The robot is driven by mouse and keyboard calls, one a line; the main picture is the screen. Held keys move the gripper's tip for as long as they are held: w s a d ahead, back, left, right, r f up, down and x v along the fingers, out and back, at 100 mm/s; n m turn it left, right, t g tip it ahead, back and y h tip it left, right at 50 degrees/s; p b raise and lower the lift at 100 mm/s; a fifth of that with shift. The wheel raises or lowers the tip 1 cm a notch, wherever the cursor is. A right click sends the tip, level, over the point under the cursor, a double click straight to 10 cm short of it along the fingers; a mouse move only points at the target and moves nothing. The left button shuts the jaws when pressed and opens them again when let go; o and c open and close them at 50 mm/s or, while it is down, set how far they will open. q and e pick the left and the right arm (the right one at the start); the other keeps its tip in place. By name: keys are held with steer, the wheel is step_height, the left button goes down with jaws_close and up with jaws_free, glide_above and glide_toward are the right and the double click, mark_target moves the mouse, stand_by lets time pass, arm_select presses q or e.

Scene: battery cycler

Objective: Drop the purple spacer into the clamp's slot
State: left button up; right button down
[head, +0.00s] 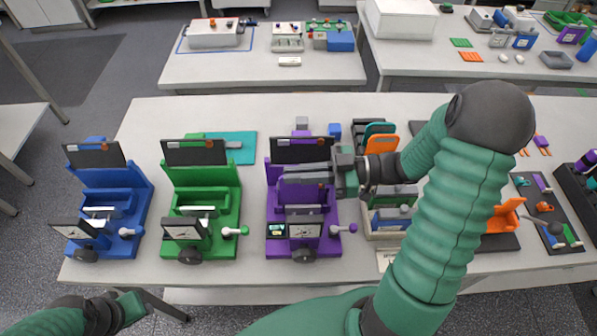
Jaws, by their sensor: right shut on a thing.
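The purple clamp (275,214) stands upright in the middle of the front table, with a dark panel at its back and a dial and small screen at its front. My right gripper (288,178) reaches in from the right, level, with its grey fingers over the clamp's middle. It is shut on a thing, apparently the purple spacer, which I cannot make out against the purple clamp. The fingers partly hide the slot area. My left gripper (128,310) is low at the left, in front of the table and away from the clamps; its finger gap is unclear.
A green clamp (235,190) and a blue clamp (143,190) stand to the left. A bin with grey and blue parts (385,234) is close on the right, partly behind my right arm. An orange device (505,215) stands farther right. The table's front left is clear.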

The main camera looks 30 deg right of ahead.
steer(key=d, duration=0.2)
steer(key=shift+d+f+p, duration=0.15)
steer(key=shift+d+p, duration=0.15)
steer(key=shift+d, duration=0.05)
arm_select(q)
steer(key=shift+d+f+b, duration=0.3)
steer(key=shift+d+b, duration=0.3)
steer(key=shift+b, duration=0.15)
arm_select(e)
steer(key=shift+w+a+f, duration=0.15)
steer(key=shift+a+f, duration=0.8)
steer(key=shift+f, duration=0.25)
arm_select(q)
steer(key=shift+a, duration=0.2)
arm_select(e)
steer(key=shift+a, duration=0.1)
arm_select(q)
steer(key=shift+d+f+b, duration=0.1)
steer(key=shift+f+b, duration=0.2)
arm_select(e)
steer(key=shift+s+d+f, duration=0.15)
steer(key=shift+f, duration=0.25)
steer(key=shift+s+d+f, duration=0.1)
steer(key=shift+d+f, duration=0.05)
steer(key=shift+f, duration=0.2)
steer(key=shift+a+f, duration=0.1)
steer(key=shift+f, duration=0.25)
